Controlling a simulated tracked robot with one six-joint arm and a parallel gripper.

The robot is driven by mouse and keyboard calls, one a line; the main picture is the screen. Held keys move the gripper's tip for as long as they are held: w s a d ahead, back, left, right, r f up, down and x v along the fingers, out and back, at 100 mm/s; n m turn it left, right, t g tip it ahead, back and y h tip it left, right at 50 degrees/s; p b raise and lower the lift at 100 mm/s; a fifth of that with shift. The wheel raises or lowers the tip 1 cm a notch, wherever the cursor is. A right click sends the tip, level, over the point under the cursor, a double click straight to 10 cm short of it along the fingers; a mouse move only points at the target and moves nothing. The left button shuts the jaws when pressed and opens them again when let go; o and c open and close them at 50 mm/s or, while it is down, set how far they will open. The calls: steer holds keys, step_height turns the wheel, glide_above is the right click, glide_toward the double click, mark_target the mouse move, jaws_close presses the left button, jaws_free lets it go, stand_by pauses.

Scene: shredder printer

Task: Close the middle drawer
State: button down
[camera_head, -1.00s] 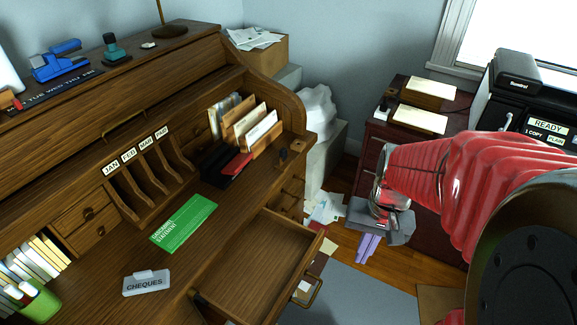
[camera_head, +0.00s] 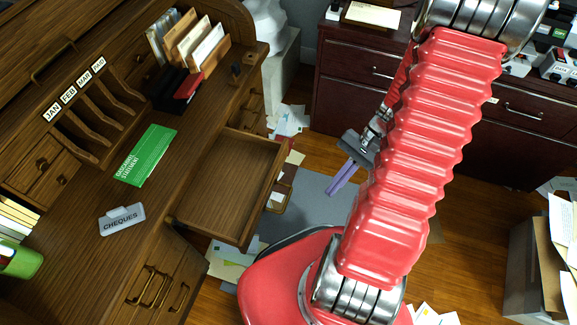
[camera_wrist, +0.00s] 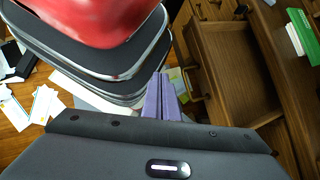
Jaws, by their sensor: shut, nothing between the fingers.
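The open wooden drawer (camera_head: 222,186) juts out from the brown roll-top desk, in the middle of the head view. It is empty, with a metal handle on its front. It also shows in the wrist view (camera_wrist: 235,70), at the upper right. My gripper (camera_head: 337,187) has purple fingers, which are shut and empty. It hangs to the right of the drawer front, apart from it, above the floor. In the wrist view the gripper (camera_wrist: 163,85) points toward the drawer's side of the picture, with the drawer to its right.
A green statement (camera_head: 146,155) and a cheques tab (camera_head: 122,219) lie on the desk. Papers (camera_head: 290,120) litter the floor by the desk. A dark red cabinet (camera_head: 345,82) stands at the back, and a cardboard box (camera_head: 540,255) at the right. A grey mat (camera_head: 305,195) covers the floor near the drawer.

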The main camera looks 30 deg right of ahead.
mark_target(279, 164)
step_height(279, 164, down, 13)
steer(key=w+m+t+y, duration=0.2)
steer(key=m+t+y, duration=0.4)
steer(key=m+t, duration=0.4)
steer(key=w+d+m+t+h, duration=0.1)
steer(key=w+d+m+t, duration=0.3)
steer(key=w, duration=0.1)
steer(key=shift+d+r+t, duration=0.15)
steer(key=shift+r+t, duration=0.15)
steer(key=shift+r, duration=0.1)
steer(key=shift+w, duration=0.2)
steer(key=x, duration=1.3)
steer(key=shift+w+a+f, duration=0.15)
steer(key=shift+w+a, duration=0.15)
steer(key=shift+a, duration=0.05)
steer(key=shift+w, duration=0.15)
